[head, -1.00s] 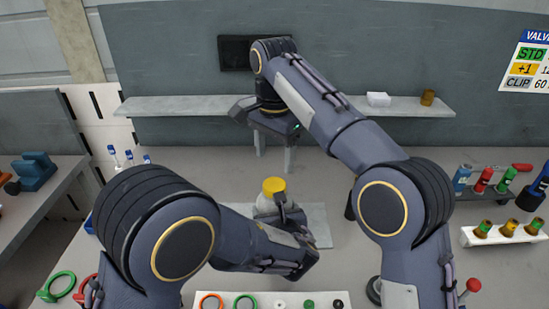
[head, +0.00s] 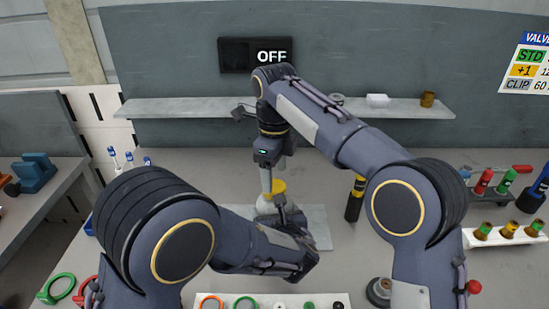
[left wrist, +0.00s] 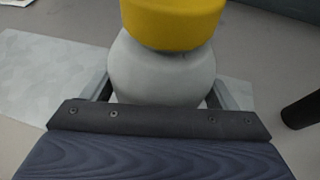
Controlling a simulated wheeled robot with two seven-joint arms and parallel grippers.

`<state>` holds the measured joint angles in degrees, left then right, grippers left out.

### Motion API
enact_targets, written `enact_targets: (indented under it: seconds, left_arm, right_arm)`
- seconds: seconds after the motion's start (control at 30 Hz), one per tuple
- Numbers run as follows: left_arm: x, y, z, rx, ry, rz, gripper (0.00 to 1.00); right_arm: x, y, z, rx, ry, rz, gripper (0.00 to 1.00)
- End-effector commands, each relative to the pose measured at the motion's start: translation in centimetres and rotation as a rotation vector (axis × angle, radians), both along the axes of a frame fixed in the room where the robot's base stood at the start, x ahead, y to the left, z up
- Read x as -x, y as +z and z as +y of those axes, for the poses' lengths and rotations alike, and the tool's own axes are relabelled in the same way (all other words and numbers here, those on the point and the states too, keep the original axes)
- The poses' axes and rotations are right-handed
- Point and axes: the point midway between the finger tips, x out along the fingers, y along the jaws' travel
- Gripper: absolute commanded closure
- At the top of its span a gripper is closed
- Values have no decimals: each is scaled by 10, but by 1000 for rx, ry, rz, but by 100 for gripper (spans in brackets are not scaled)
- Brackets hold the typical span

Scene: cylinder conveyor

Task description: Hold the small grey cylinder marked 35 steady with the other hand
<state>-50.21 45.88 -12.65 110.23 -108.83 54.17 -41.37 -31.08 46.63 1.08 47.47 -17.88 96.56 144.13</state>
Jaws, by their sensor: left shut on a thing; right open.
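A grey cylinder (head: 264,206) with a yellow cap (head: 279,187) stands on a light plate in the middle of the table. In the left wrist view, its rounded grey body (left wrist: 160,75) sits between my left fingers, under the yellow cap (left wrist: 172,22). No 35 marking is readable. My left gripper (head: 284,208) is shut on this grey cylinder, partly covering it in the head view. My right gripper (head: 268,180) points down just above the cap, open. I cannot tell whether its fingers touch the cap. It does not show in the left wrist view.
The light plate (head: 318,228) lies under the cylinder. A black cylinder with a yellow band (head: 355,200) stands to its right. A white strip with rings and buttons (head: 262,302) lies in front. Vials in a white rack (head: 507,237) stand at right. A wall display (head: 270,57) reads OFF.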

Motion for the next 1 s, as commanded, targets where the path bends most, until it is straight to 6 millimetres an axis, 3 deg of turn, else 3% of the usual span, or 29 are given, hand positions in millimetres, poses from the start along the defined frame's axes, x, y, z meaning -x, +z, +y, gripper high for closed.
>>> enact_targets:
  seconds: [0.23, 0.6, 0.93, 1.0]
  left_arm:
    - [0, 0, 0, -1, -1, 0, 84]
    - [0, 0, 0, -1, -1, 0, 84]
    - [0, 0, 0, -1, -1, 0, 84]
    - [0, 0, 0, -1, -1, 0, 84]
  right_arm:
    - [0, -31, 0, 0, 2, 1, 33]
    - [0, -37, 0, -2, 2, -1, 33]
    - [0, -37, 0, -1, 2, 0, 75]
    - [0, -37, 0, -1, 2, 0, 78]
